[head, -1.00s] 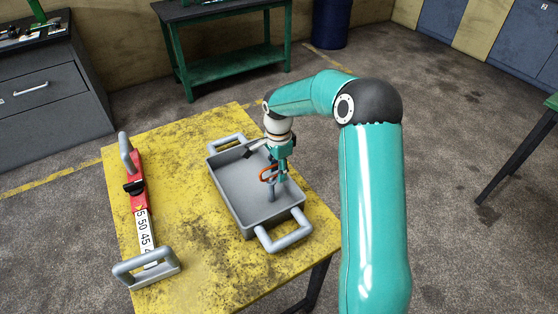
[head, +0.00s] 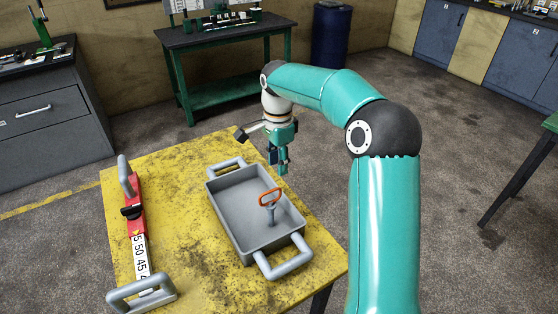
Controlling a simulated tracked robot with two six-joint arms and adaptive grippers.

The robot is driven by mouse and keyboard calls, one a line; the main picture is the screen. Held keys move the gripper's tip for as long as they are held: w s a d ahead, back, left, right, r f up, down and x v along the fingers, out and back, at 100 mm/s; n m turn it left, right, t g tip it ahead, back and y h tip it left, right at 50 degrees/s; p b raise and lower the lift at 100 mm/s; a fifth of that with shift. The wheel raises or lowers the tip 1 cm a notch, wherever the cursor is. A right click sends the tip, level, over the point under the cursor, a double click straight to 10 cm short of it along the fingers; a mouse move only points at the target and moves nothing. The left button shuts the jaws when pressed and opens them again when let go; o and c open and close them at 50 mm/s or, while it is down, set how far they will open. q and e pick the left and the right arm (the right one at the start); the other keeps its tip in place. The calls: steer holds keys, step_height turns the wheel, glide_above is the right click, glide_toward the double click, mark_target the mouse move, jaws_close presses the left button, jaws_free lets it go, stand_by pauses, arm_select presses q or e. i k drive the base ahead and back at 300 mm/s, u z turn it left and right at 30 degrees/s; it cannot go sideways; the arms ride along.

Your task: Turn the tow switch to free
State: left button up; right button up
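A grey tray (head: 226,217) with a bar handle at each end lies on the yellow table. Inside it stands a short grey post topped by an orange loop handle (head: 269,197); no label shows whether this is the tow switch. My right gripper (head: 279,168) hangs fingers down just beyond the tray's right far side, apart from the loop and holding nothing visible. Its fingers look close together, but their gap is too small to judge. My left gripper is out of view.
A red slide gauge (head: 137,222) with a black slider, number scale and grey handles lies on the left of the worn yellow table (head: 190,280). A green bench (head: 225,95), grey drawer cabinet (head: 40,125) and blue drum (head: 331,35) stand behind.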

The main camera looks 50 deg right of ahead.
mark_target(131, 212)
steer(key=k, duration=1)
